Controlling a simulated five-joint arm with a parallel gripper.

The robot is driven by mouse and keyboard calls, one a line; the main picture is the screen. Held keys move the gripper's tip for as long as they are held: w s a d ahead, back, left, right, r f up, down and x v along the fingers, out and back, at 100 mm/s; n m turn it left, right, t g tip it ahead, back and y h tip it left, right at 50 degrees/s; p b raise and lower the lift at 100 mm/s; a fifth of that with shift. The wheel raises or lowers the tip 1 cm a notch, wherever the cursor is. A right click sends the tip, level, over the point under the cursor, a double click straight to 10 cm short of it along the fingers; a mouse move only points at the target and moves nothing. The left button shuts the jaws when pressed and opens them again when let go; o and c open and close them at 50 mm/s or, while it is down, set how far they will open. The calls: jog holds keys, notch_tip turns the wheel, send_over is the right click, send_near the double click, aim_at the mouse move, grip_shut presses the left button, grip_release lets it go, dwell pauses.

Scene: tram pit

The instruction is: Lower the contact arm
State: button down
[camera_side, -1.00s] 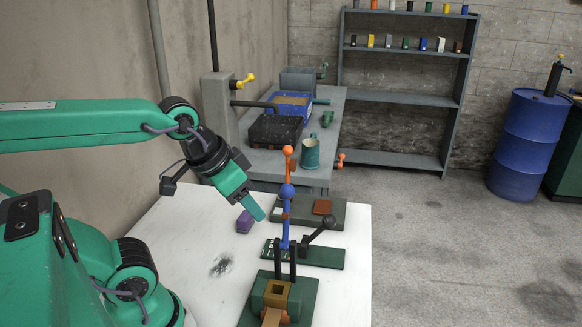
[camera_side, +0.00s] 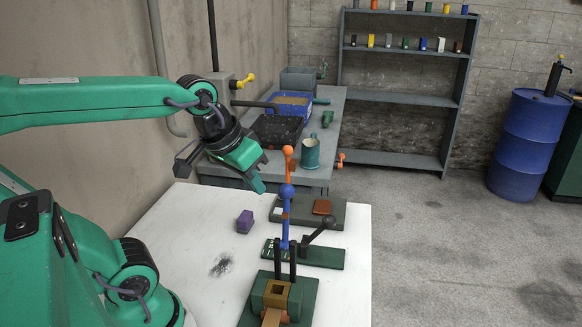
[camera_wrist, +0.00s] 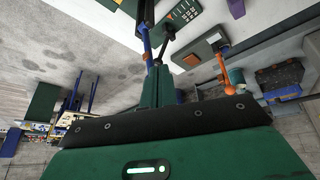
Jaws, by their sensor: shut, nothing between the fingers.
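Three levers stand on the table, and I cannot tell for certain which is the contact arm. A blue lever (camera_side: 285,222) with a ball top stands upright; a blue bar (camera_wrist: 145,35) shows in the wrist view. An orange lever (camera_side: 288,168) with a ball top rises behind it and also shows in the wrist view (camera_wrist: 221,66). A black lever (camera_side: 318,231) leans right on a green base (camera_side: 325,256). My gripper (camera_side: 259,185) is shut and empty, in the air left of the orange ball; in the wrist view its fingers (camera_wrist: 157,88) are together.
A purple block (camera_side: 245,222) lies on the white table (camera_side: 190,232). A green fixture (camera_side: 305,302) with a brass box stands in front, and a green plate (camera_side: 335,214) with a brown patch behind.

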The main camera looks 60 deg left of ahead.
jog(key=w+a+r+n+g, duration=0.2)
jog(key=w+a+r+n, duration=0.3)
jog(key=w+a+n, duration=0.6)
jog(key=w+a+f+n+g, duration=0.1)
jog(key=w+a+n, duration=0.2)
jog(key=a, duration=0.5)
jog(key=w+a+f+n, duration=0.2)
jog(key=a+n, duration=0.3)
jog(key=a, duration=0.3)
jog(key=shift+w+a+f+g+y, duration=0.2)
jog(key=shift+w+a+g+y, duration=0.15)
jog(key=shift+w, duration=0.5)
jog(key=shift+f, duration=0.1)
jog(key=w+d+f, duration=0.2)
jog(key=d+f, duration=0.1)
jog(key=f, duration=0.5)
jog(key=shift+w+f, duration=0.2)
jog(key=shift+w, duration=0.1)
jog(key=shift+w+d, duration=0.1)
jog(key=shift+d, duration=0.1)
